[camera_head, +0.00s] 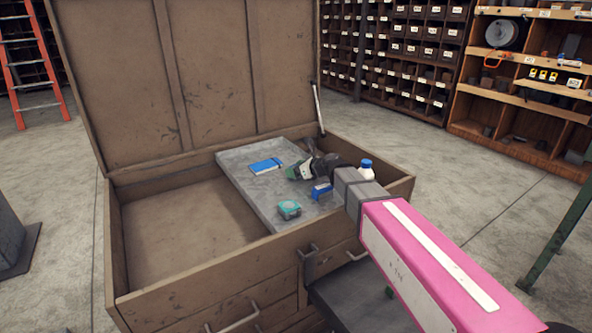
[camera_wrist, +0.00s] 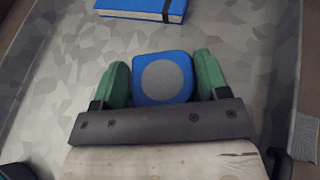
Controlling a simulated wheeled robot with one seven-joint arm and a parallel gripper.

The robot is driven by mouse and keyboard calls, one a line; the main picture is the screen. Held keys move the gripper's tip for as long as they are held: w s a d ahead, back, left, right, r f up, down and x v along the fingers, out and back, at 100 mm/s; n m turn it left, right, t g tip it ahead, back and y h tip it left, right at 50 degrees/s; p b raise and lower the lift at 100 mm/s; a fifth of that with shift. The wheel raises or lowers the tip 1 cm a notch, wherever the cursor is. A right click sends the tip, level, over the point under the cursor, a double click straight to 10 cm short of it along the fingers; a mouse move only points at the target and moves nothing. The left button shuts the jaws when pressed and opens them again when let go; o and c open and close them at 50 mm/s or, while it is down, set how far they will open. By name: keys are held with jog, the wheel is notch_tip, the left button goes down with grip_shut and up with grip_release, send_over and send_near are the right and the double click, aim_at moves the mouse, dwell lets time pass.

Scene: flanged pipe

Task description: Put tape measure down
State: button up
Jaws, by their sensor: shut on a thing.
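The blue tape measure (camera_wrist: 166,78) with a round grey disc sits between the two green fingers of my gripper (camera_wrist: 162,80) in the wrist view. The fingers touch its sides and are shut on it. In the head view my gripper (camera_head: 298,171) is over the grey tray (camera_head: 240,160) in the open chest, and the held tape measure is mostly hidden there. I cannot tell whether it touches the tray. A teal tape-measure-like thing (camera_head: 289,209) lies on the tray nearer the front.
A blue notebook (camera_head: 266,165) lies ahead of the fingers, also in the wrist view (camera_wrist: 142,8). A small blue object (camera_head: 321,190) and a white bottle with blue cap (camera_head: 366,170) are near my arm. The chest's left compartment (camera_head: 190,225) is empty.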

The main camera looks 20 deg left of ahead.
jog(key=o, duration=1)
jog(key=shift+f, duration=0.1)
jog(key=shift+o, duration=0.2)
jog(key=v, duration=1.2)
